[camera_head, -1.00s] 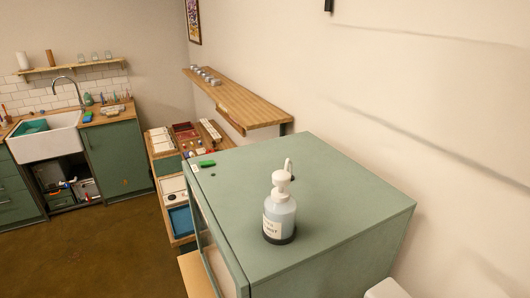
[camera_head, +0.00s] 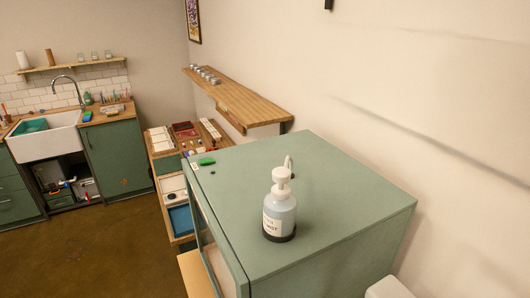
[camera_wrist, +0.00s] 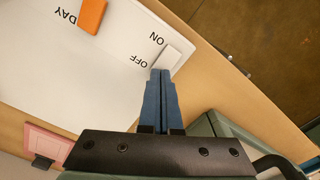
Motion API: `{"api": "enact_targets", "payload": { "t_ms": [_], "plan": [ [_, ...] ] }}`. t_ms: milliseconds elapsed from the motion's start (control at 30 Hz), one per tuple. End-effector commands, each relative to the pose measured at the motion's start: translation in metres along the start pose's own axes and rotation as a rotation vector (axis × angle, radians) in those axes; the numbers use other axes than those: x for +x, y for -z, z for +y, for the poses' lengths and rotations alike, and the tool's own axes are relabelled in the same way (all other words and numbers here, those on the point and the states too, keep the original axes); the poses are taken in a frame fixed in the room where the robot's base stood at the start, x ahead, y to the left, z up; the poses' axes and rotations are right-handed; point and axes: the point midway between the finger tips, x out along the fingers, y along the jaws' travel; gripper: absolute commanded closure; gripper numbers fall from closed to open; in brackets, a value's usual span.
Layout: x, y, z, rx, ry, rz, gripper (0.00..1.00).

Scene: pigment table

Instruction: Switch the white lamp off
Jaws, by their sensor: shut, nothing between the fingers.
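In the wrist view a small white switch (camera_wrist: 172,57) sits on a white panel (camera_wrist: 60,85), beside the printed words ON and OFF. My gripper (camera_wrist: 160,72) is shut and empty, its blue fingertips at the near end of the switch, by the word OFF. The tips hide part of that end, and I cannot tell whether they press on it. No white lamp can be clearly made out in either view. My gripper is out of the head view.
An orange piece (camera_wrist: 92,15) sits on the panel by the word DAY, and a pink piece (camera_wrist: 48,142) lies at lower left. In the head view a pump bottle (camera_head: 280,212) stands on a green cabinet (camera_head: 345,205). A wooden wall shelf (camera_head: 240,98) is behind it.

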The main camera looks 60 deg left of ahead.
Motion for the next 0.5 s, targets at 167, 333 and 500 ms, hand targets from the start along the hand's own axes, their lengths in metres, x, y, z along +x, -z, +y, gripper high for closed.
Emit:
{"api": "enact_targets", "payload": {
  "t_ms": [167,333,500],
  "plan": [
    [0.0033,0.0002,0.0,0.0,0.0,0.0,1.0],
    [0.0059,0.0002,0.0,0.0,0.0,0.0,1.0],
    [0.0086,0.0001,0.0,0.0,0.0,0.0,1.0]
  ]
}}
